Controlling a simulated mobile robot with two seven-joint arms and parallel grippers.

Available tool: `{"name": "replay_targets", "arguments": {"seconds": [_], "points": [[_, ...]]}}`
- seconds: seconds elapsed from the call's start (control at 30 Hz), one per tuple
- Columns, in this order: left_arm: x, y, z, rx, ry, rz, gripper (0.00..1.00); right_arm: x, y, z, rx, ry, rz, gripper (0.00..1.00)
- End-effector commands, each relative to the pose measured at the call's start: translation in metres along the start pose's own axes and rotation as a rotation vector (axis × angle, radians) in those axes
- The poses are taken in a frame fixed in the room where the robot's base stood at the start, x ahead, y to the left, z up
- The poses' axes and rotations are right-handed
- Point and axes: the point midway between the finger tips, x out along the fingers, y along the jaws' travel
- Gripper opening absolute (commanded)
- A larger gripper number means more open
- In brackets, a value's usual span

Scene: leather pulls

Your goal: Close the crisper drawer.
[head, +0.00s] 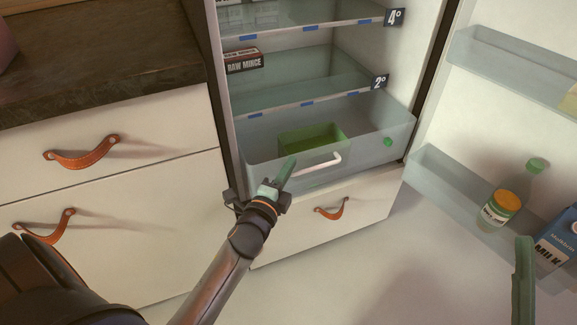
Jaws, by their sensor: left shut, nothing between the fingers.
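The crisper drawer (372,157) is a clear, bluish bin at the bottom of the open fridge. It stands pulled out, its front forward of the shelves. A white bar handle (325,162) is on its front. A green box (322,137) and a small green item (388,142) show in it. My left gripper (287,171) is shut and empty, its pale green fingertips in front of the drawer front near the handle's left end. I cannot tell whether they touch. The gripper hides part of the drawer's lower left front. My right gripper cannot be made out.
A white cabinet drawer with a leather pull (331,209) lies below the crisper. An unclear green upright thing (523,285) stands lower right. Shelves hang above.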

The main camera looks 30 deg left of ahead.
Motion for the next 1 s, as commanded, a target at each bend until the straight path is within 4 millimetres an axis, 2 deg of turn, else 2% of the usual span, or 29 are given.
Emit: {"name": "replay_targets", "arguments": {"seconds": [0.23, 0.53, 1.0], "points": [[0.002, 0.000, 0.001, 0.001, 0.000, 0.000, 0.00, 0.001, 0.000, -0.001, 0.000, 0.001, 0.000, 0.55], [0.030, -0.002, 0.030, 0.001, 0.000, -0.001, 0.00, 0.007, 0.003, -0.008, -0.012, 0.008, -0.001, 0.55], [0.030, 0.000, 0.030, -0.001, 0.000, 0.000, 0.00, 0.007, 0.004, -0.008, -0.015, 0.008, 0.007, 0.55]]}}
